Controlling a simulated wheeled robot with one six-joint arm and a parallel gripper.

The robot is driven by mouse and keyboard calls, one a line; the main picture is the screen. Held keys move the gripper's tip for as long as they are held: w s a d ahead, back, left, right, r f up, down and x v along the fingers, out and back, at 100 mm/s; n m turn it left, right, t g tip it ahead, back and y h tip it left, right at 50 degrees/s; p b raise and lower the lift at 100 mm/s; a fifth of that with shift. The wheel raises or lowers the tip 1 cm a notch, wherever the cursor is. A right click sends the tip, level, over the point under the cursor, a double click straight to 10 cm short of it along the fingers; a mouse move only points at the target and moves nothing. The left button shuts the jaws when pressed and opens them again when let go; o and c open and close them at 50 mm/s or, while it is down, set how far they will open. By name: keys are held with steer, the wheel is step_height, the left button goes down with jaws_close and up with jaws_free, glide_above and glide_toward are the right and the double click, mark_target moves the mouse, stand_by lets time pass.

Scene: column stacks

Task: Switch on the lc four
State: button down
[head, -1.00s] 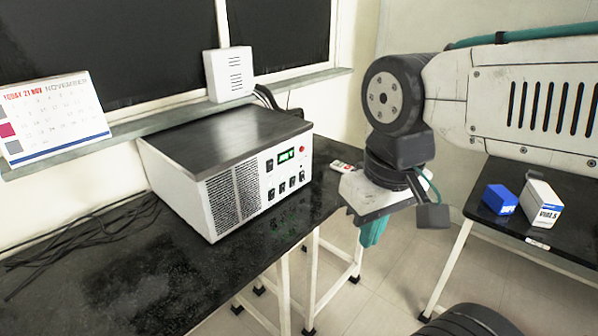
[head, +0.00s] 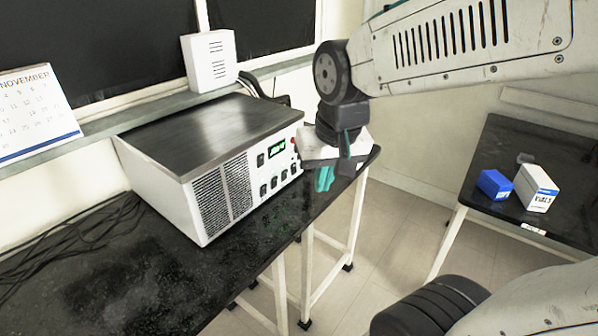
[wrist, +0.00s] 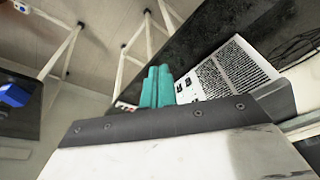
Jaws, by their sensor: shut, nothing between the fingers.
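A white instrument with a dark top (head: 215,135) stands on the black bench. Its front has a grille (head: 222,192), a lit green display (head: 277,150), several black switches (head: 274,184) and a small red button or lamp near the upper right. Labels and switch positions are too small to read. My gripper (head: 325,180), with teal fingers, is shut and empty, pointing down just right of the front panel and apart from it. The wrist view shows the closed fingers (wrist: 157,86) together, with the instrument's grille (wrist: 232,68) to their right; the panel is partly hidden there.
A wall calendar (head: 35,110) and a white vented box (head: 209,60) are at the ledge behind. Black cables (head: 70,235) lie at left. Another black table (head: 500,150) at right holds a blue box (head: 494,184) and a white-blue box (head: 536,188).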

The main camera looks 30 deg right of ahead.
steer(key=w+d+f+m+t, duration=0.1)
steer(key=w+d+f+m, duration=0.2)
steer(key=w, duration=0.4)
steer(key=w+d+f+m+t+h, duration=0.1)
steer(key=w+d+f+m, duration=0.2)
steer(key=w+d+f, duration=0.2)
steer(key=w+d+f+m+t+h, duration=0.1)
steer(key=w+d+f+m, duration=0.2)
steer(key=w, duration=0.7)
step_height(320, 180, down, 2)
steer(key=d, duration=0.2)
steer(key=shift+d+t, duration=0.4)
steer(key=shift+w+f, duration=0.1)
